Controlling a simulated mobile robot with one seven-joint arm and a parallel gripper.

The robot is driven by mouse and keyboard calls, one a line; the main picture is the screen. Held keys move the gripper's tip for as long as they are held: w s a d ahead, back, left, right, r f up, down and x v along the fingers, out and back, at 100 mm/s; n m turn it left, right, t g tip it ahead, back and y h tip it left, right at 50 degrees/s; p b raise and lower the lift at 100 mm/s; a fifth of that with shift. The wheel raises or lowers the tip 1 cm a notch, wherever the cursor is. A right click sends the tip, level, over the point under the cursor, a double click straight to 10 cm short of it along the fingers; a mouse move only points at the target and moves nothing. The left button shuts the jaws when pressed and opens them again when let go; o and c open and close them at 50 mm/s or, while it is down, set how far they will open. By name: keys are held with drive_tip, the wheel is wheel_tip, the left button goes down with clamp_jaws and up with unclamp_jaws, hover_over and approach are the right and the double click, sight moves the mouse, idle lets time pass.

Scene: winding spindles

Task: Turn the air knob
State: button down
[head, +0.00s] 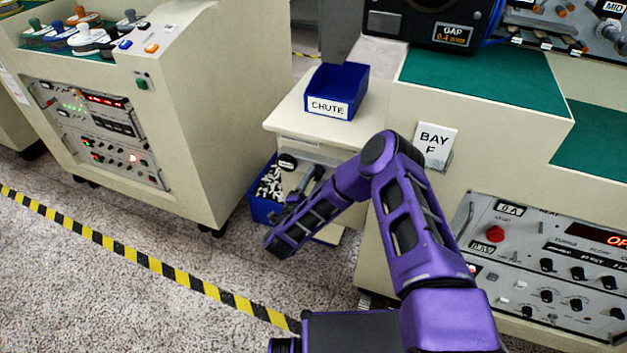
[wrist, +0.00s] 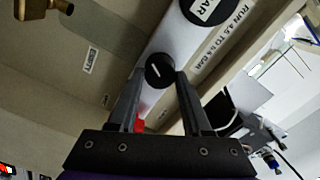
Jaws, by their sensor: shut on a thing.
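The air knob (wrist: 160,71) is a round black knob with a white pointer line, on a light strip of panel in the wrist view. My gripper (wrist: 158,78) has one finger on each side of the knob and is shut on it. In the head view my arm reaches down beside the bench, and I cannot make out the knob there.
A label reading RUN with a BAR range (wrist: 225,37) is beside the knob, and a brass fitting (wrist: 35,9) is at upper left. In the head view, a blue CHUTE bin (head: 333,91) stands above a blue crate of white pieces (head: 268,190). Striped floor tape (head: 140,258) crosses the open floor.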

idle(0.3)
drive_tip(key=shift+c, duration=1.7)
unclamp_jaws()
drive_tip(key=p+v, duration=0.3)
drive_tip(key=v, duration=1.4)
drive_tip(key=shift+s+p, duration=0.25)
drive_tip(key=shift+p, duration=0.05)
drive_tip(key=shift+a, duration=0.2)
